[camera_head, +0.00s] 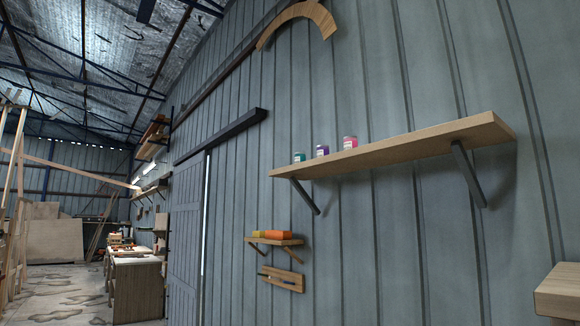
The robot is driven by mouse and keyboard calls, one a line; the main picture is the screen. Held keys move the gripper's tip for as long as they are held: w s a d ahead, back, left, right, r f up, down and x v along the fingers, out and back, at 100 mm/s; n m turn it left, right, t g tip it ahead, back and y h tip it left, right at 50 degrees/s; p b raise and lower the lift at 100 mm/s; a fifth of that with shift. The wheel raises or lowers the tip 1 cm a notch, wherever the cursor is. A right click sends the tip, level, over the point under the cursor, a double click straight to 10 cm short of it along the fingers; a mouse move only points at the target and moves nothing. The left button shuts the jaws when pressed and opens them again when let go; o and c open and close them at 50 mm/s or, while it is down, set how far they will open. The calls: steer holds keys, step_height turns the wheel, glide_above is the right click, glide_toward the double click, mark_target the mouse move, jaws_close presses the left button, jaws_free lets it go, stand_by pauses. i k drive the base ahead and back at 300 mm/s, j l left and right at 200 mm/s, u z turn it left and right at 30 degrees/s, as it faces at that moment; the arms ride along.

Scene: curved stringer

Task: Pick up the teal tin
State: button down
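The teal tin (299,157) is a small jar-like tin standing upright near the left end of the long wooden wall shelf (430,143). A purple tin (322,151) and a pink tin (350,142) stand to its right on the same shelf, in a row with small gaps. My gripper is not in view.
Dark brackets hold the long shelf on the grey panelled wall. Below it, a small shelf (277,241) bears orange and yellow boxes (271,234). A wooden shelf end (558,291) juts in at the lower right. A workbench (136,290) stands far left beside open floor (60,292).

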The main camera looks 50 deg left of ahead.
mark_target(299, 157)
steer(key=u, duration=1.6)
steer(key=i, duration=0.05)
